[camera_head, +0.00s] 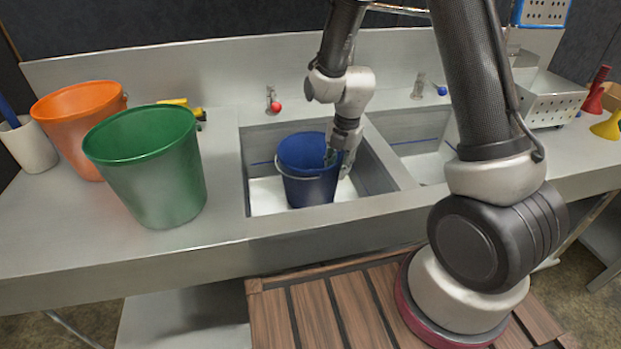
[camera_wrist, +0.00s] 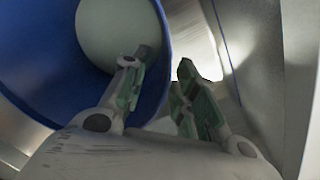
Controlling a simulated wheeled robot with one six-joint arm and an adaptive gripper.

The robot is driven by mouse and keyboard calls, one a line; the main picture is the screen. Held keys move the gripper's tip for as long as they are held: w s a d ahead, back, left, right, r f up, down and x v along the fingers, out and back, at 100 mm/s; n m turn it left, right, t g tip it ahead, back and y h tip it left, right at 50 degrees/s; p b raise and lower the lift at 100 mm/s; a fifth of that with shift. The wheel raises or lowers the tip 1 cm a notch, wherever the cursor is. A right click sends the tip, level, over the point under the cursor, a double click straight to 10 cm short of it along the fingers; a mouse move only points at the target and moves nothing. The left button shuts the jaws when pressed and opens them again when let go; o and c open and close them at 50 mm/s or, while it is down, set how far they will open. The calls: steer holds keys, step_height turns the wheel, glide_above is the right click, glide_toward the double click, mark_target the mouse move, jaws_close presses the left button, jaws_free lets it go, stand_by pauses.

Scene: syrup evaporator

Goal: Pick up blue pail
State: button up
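The blue pail (camera_head: 305,185) stands upright in the left sink basin, with its wire handle hanging at the front. My gripper (camera_head: 338,164) points down at the pail's right rim. In the wrist view the blue pail (camera_wrist: 38,62) fills the left side, with its pale inner bottom visible. There my gripper (camera_wrist: 163,64) has its fingers apart, the left one over the pail's inside and the right one outside the rim. The rim passes between them with a visible gap. I cannot tell whether either finger touches the wall.
The sink basin walls (camera_head: 385,150) stand close to the right of my gripper. A green bucket (camera_head: 155,175) and an orange bucket (camera_head: 70,130) stand on the counter at left, beside a white cup (camera_head: 30,147). A red-knobbed tap (camera_head: 275,105) is behind the pail.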

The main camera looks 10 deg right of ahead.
mark_target(335, 178)
steer(key=f, duration=0.4)
steer(key=shift+w+a+f, duration=0.1)
steer(key=shift+a+f, duration=0.1)
steer(key=shift+a, duration=0.05)
jaws_close()
